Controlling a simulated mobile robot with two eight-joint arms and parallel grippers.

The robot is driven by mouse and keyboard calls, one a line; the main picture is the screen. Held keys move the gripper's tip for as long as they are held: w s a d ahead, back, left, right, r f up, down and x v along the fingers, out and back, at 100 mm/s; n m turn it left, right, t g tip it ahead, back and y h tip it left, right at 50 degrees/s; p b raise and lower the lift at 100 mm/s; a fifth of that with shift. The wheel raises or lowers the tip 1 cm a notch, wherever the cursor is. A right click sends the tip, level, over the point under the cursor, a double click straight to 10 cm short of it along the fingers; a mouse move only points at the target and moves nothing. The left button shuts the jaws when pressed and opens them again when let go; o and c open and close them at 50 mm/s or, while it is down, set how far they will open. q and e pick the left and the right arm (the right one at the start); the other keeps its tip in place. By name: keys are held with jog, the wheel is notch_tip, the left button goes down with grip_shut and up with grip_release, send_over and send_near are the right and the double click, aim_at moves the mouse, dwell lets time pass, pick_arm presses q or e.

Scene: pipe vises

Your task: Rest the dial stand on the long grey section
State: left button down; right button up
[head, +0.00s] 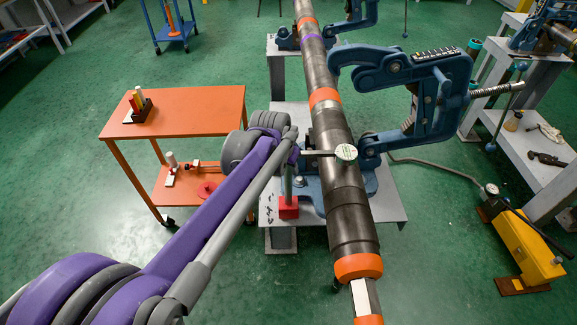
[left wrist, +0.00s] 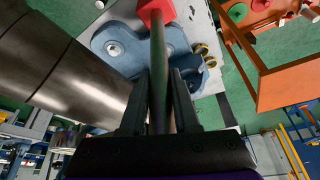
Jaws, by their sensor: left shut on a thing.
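The dial stand has a red block base (head: 288,208), an upright post (head: 287,186) and a side arm with a round pale dial (head: 346,152). My left gripper (head: 293,152) is shut on the post near its top. In the left wrist view the fingers (left wrist: 160,105) close around the post, with the red base (left wrist: 156,10) at its far end. The base appears over the grey bench plate; I cannot tell if it touches. The long grey section (head: 343,190) of pipe lies just right of the stand, and the dial overlaps it in the head view. My right gripper is out of view.
A blue pipe vise (head: 437,90) stands right of the pipe. Orange bands (head: 358,267) mark the pipe. An orange cart (head: 190,112) stands left, holding small items. A yellow pump (head: 527,245) with a hose lies on the floor at right.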

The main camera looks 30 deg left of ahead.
pick_arm(q)
jog(key=shift+f, duration=0.15)
jog(key=c, duration=0.6)
grip_release()
jog(key=shift+f, duration=0.1)
jog(key=shift+r+p, duration=2.4)
jog(key=shift+r, duration=1.15)
